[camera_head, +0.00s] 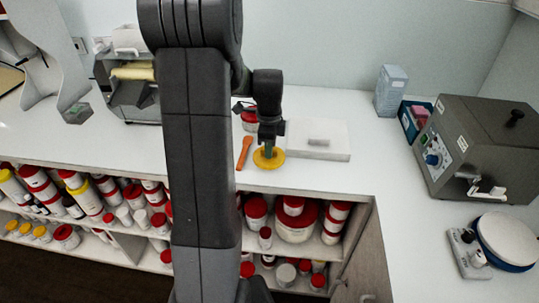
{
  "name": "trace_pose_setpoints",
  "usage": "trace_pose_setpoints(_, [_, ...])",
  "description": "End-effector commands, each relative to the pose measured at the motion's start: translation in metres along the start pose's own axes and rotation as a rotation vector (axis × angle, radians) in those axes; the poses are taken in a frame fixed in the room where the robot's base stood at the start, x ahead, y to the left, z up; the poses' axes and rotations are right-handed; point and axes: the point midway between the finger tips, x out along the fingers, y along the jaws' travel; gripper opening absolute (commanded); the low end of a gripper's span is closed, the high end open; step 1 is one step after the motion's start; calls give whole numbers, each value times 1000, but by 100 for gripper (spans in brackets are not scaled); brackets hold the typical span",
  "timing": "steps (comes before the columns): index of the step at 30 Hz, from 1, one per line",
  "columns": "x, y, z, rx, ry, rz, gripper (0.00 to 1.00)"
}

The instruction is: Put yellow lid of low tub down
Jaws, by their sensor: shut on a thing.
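The yellow lid (268,159) is a round disc low over the white counter, close to its front edge. My gripper (268,146) is directly above the lid and shut on its raised middle part. I cannot tell whether the lid touches the counter. A tub with a red top (249,118) stands behind and left of the gripper, partly hidden by my arm. I cannot tell whether it is the low tub.
An orange tool (244,152) lies just left of the lid. A white slab with a handle (318,141) lies to the right. A grey machine (476,148) stands far right. Shelves below the counter hold several red-topped tubs (297,224). The counter between slab and machine is clear.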

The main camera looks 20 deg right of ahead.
Motion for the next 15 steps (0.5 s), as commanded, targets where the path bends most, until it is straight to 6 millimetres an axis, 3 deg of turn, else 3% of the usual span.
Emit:
trace_pose_setpoints(5, [23, 0, 0, 0, 0, 3, 0])
trace_pose_setpoints(15, [28, 0, 0, 0, 0, 0, 0])
